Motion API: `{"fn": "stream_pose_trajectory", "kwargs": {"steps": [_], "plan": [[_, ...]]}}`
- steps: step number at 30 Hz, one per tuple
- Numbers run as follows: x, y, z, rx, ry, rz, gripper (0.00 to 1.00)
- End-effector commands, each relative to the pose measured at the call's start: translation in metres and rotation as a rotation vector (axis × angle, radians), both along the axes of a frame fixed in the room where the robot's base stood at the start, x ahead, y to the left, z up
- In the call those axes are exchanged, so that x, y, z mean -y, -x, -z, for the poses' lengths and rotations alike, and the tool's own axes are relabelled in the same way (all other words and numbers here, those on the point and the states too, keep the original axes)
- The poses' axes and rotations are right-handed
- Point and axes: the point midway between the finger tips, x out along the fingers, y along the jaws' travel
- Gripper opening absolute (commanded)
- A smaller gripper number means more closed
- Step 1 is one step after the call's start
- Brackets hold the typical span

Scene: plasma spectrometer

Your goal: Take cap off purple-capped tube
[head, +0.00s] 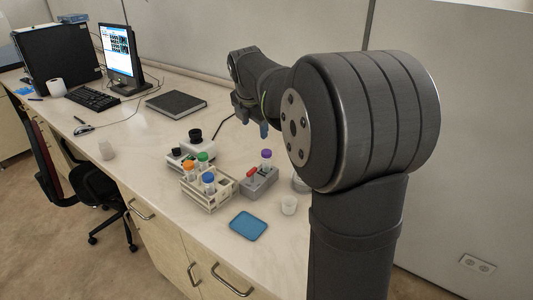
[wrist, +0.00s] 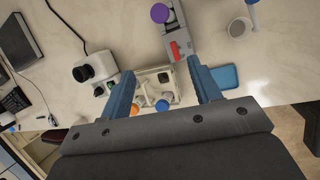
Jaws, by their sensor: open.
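The purple-capped tube (head: 266,155) stands upright in a small grey holder (head: 262,184) that has a red part on it. In the wrist view its purple cap (wrist: 160,13) shows from above near the top edge, at the end of the grey holder (wrist: 175,34). My gripper (wrist: 160,66) is open, with two blue fingers spread apart and nothing held between them. In the head view my gripper (head: 256,122) hangs above the bench, beyond the purple-capped tube and apart from it. My large arm joint hides part of the right side of the bench.
A pale rack (head: 209,204) with orange-, green- and blue-capped tubes stands left of the holder. A black-topped device (head: 195,137) stands behind the rack. A dark notebook (head: 176,103) lies farther left.

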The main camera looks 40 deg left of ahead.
Motion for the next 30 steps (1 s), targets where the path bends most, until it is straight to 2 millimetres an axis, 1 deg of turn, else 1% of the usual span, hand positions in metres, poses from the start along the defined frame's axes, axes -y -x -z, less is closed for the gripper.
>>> {"fn": "stream_pose_trajectory", "kwargs": {"steps": [3, 6, 9, 12, 14, 17, 24, 27, 30], "plan": [[-0.003, -0.007, -0.011, 0.048, 0.108, -0.175, 0.57], [-0.003, -0.011, -0.018, 0.073, 0.176, -0.282, 0.57], [-0.003, -0.013, -0.022, 0.087, 0.216, -0.345, 0.57], [-0.003, -0.015, -0.02, 0.091, 0.235, -0.371, 0.57], [-0.004, -0.018, -0.013, 0.091, 0.239, -0.375, 0.57], [-0.005, -0.025, 0.005, 0.09, 0.239, -0.375, 0.57], [-0.011, -0.044, 0.054, 0.089, 0.237, -0.373, 0.57], [-0.012, -0.051, 0.071, 0.089, 0.237, -0.372, 0.57], [-0.014, -0.056, 0.083, 0.09, 0.236, -0.372, 0.57]]}}
